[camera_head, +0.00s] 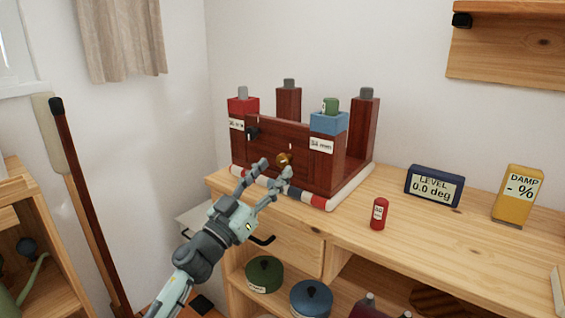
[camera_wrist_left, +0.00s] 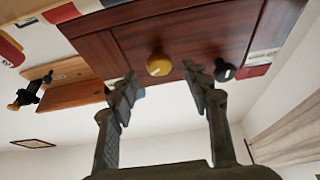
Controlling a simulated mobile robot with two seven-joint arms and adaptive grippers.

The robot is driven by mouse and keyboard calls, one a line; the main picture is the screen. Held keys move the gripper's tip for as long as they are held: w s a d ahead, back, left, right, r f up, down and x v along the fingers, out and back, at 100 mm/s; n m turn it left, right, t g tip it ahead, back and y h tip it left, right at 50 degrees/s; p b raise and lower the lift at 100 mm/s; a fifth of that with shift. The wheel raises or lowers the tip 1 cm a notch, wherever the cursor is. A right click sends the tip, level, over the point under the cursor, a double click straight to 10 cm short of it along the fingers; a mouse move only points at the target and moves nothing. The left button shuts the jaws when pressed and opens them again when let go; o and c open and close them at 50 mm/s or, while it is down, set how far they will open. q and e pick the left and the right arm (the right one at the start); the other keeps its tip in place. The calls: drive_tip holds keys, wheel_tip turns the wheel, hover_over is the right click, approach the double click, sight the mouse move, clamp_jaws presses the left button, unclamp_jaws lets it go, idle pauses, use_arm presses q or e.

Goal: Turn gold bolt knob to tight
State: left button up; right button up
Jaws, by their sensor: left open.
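The gold bolt knob (camera_head: 284,159) sits on the front face of a dark red-brown timber frame (camera_head: 277,139) on the wooden bench. In the left wrist view the gold knob (camera_wrist_left: 158,65) shows a pale mark and lies ahead of the fingers, near the middle of the gap. A black knob (camera_wrist_left: 224,70) is on the same timber, just beyond the right-hand finger; it also shows at the upper left of the frame in the head view (camera_head: 253,133). My left gripper (camera_head: 272,172) is open and empty, just in front of the gold knob, not around it. My right gripper is not in view.
A level display (camera_head: 434,186) reads 0.0 deg. A yellow damp meter (camera_head: 517,195) and a small red cylinder (camera_head: 379,214) stand right on the bench. Pots (camera_head: 311,298) sit on the shelf below. The bench's right middle is mostly clear.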

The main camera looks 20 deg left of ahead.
sight(281, 161)
use_arm(q)
drive_tip(key=shift+x, duration=1.25)
drive_tip(key=shift+w+d+r, duration=0.1)
drive_tip(key=shift+w+r, duration=0.05)
drive_tip(key=shift+w, duration=0.2)
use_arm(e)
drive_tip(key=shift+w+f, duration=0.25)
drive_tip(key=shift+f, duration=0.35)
use_arm(q)
drive_tip(key=shift+c, duration=0.4)
clamp_jaws()
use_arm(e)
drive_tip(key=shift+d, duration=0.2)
